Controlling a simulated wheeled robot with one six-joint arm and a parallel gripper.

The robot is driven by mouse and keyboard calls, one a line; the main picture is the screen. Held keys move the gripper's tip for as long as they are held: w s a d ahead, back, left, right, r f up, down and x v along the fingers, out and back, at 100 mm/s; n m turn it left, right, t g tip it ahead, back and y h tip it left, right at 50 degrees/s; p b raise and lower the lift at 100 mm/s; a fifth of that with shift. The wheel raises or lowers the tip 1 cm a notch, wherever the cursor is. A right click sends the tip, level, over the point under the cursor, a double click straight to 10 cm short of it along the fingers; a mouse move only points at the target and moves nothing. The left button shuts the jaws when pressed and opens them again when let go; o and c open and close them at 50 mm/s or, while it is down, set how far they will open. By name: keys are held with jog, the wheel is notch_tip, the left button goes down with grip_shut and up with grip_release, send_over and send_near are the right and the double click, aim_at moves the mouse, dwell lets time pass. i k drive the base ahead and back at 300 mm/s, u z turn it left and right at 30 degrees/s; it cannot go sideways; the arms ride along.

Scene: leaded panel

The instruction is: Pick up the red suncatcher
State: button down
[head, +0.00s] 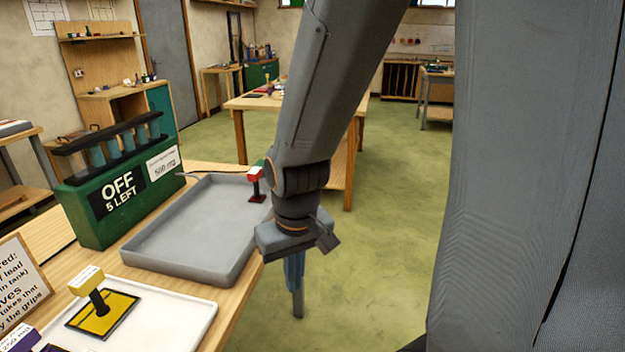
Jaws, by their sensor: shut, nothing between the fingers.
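A small upright item with a red-and-white block on top, a dark post and a red foot, which looks like the red suncatcher (256,197), stands at the far right corner of the grey tray. My arm passes just right of it and may hide part of it. I cannot tell whether it is inside the tray or beyond its rim. My gripper (296,300) points down beyond the bench's right edge, over the green floor, nearer than the red item and apart from it. Its fingers are together and hold nothing.
The grey tray (150,262) has an empty floor. A yellow suncatcher (103,314) lies on a white tray (185,318) in front, with a purple-tagged item (18,338). Another table (240,104) stands behind.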

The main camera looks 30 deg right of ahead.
aim_at(254, 174)
jog(key=z, duration=0.85)
jog(key=i, duration=1.45)
jog(key=u, duration=0.75)
